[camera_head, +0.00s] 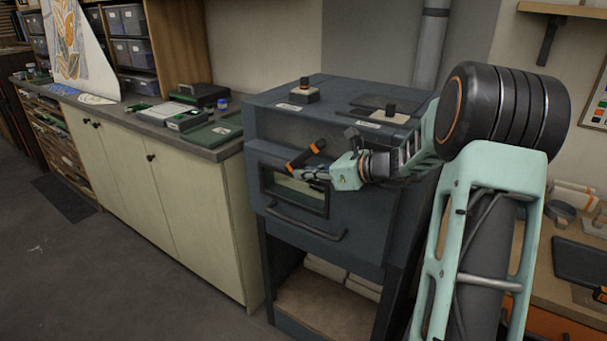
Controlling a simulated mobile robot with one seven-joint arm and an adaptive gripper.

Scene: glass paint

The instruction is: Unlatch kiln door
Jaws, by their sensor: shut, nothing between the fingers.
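The kiln (275,122) is a dark blue-grey box on a stand in the middle of the view. Its front door (262,205) looks closed and has a window (307,197) and a long bar handle (305,226) below it. The latch handle (305,154), a black bar with orange bands, sits tilted at the door's upper part, its right end higher. My gripper (298,174) is shut and empty, pointing left in front of the window, just below the latch handle. I cannot tell whether it touches the latch. My arm hides the kiln's right front.
A cabinet with a grey counter (215,147) stands left of the kiln, holding cases and papers. Blocks and dark plates lie on the kiln top. Pale slabs (325,268) lie on the shelf below. A wooden workbench (540,262) is at the right.

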